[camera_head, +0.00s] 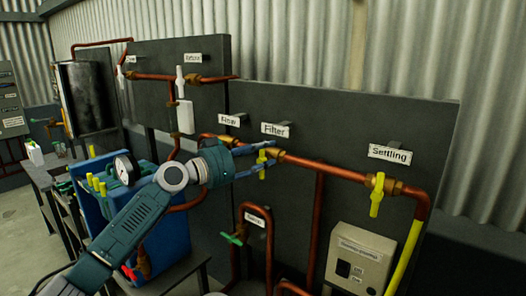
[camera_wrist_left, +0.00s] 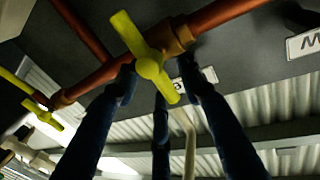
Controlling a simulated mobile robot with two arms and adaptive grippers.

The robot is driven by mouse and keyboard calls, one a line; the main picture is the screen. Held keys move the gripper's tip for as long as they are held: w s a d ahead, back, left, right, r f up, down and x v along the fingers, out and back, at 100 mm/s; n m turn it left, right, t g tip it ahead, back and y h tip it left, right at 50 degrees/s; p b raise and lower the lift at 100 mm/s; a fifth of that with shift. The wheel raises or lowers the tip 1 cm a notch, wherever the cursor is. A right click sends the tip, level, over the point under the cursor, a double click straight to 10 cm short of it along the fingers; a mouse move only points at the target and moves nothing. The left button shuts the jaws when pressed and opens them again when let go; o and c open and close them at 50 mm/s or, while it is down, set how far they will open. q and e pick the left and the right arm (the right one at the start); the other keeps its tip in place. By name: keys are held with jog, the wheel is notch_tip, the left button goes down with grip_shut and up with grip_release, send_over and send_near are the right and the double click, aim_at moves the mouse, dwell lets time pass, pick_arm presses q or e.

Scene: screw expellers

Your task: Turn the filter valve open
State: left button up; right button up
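In the left wrist view the handle (camera_wrist_left: 150,66) stands crosswise to the pipe. My left gripper (camera_head: 262,158) reaches it from the left, with its blue fingers spread open around the handle. In the left wrist view the gripper (camera_wrist_left: 158,78) has fingers to either side of the handle's lower half and a third near its lower tip. I cannot tell whether any finger touches it. My right gripper is not in view.
The similar yellow settling valve (camera_head: 377,194) is to the right, under the "Settling" label (camera_head: 390,152). White-handled valves (camera_head: 180,82) are at the back left. A green valve (camera_head: 233,239) and a control box (camera_head: 358,257) are lower down. A blue tank (camera_head: 170,225) is below my arm.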

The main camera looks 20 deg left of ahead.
pick_arm(q)
grip_shut()
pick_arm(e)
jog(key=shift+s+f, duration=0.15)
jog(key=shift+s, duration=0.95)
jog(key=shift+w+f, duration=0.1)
